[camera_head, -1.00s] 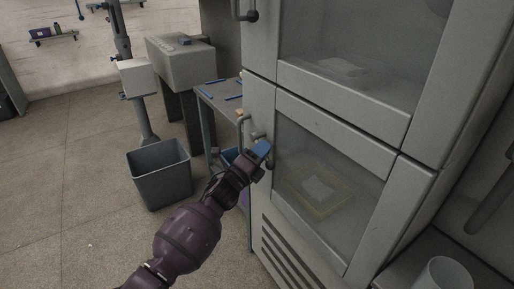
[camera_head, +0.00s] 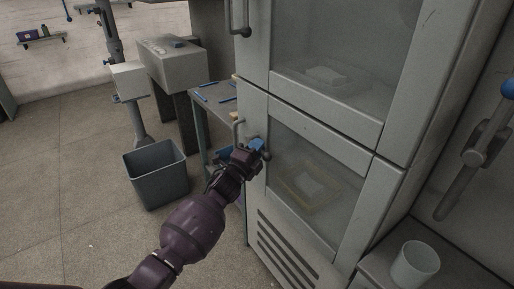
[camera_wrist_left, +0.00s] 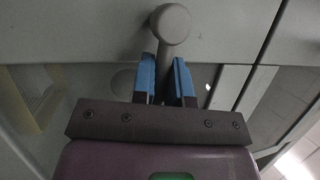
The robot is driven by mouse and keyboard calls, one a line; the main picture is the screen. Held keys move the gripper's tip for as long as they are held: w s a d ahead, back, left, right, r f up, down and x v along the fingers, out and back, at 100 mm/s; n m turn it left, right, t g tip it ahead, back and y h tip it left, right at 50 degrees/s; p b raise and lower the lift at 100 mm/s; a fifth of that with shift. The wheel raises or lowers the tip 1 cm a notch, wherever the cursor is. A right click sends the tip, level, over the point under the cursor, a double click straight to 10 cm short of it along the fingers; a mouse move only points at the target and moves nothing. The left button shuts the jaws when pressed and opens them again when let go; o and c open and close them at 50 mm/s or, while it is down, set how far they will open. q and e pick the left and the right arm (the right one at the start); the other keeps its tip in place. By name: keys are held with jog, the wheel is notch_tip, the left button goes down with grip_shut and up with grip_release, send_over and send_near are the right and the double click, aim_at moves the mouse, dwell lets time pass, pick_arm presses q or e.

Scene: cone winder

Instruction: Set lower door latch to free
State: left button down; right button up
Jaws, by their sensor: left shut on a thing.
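The grey cabinet's lower door (camera_head: 318,178) has a glass window and looks closed. The lower door latch (camera_wrist_left: 172,28) is a grey lever with a round knob, seen close in the left wrist view. My left gripper (camera_head: 262,148) is at the upper left of the lower door. Its blue fingers are on both sides of the lever's shaft, also in the left wrist view (camera_wrist_left: 167,80), and are shut on it. The latch is mostly hidden by the gripper in the head view. The lower door handle (camera_head: 237,130) is just left of the gripper. My right gripper is not in view.
The upper door (camera_head: 335,82) with its handle (camera_head: 240,18) is above. A grey bin (camera_head: 156,175) stands on the floor at left. A side table (camera_head: 215,100) stands behind the gripper. A white cup (camera_head: 415,264) is at lower right.

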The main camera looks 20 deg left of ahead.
pick_arm(q)
jog(key=c, duration=1.2)
grip_release()
jog(key=shift+c, duration=0.2)
jog(key=shift+o, duration=0.5)
jog(key=shift+s+a, duration=0.1)
jog(key=shift+s, duration=0.15)
jog(key=p+v, duration=0.1)
jog(key=v, duration=0.9)
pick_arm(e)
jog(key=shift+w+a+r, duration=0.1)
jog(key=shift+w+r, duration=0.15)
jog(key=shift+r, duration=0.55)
pick_arm(q)
jog(key=shift+s+f, duration=0.1)
jog(key=shift+s, duration=0.05)
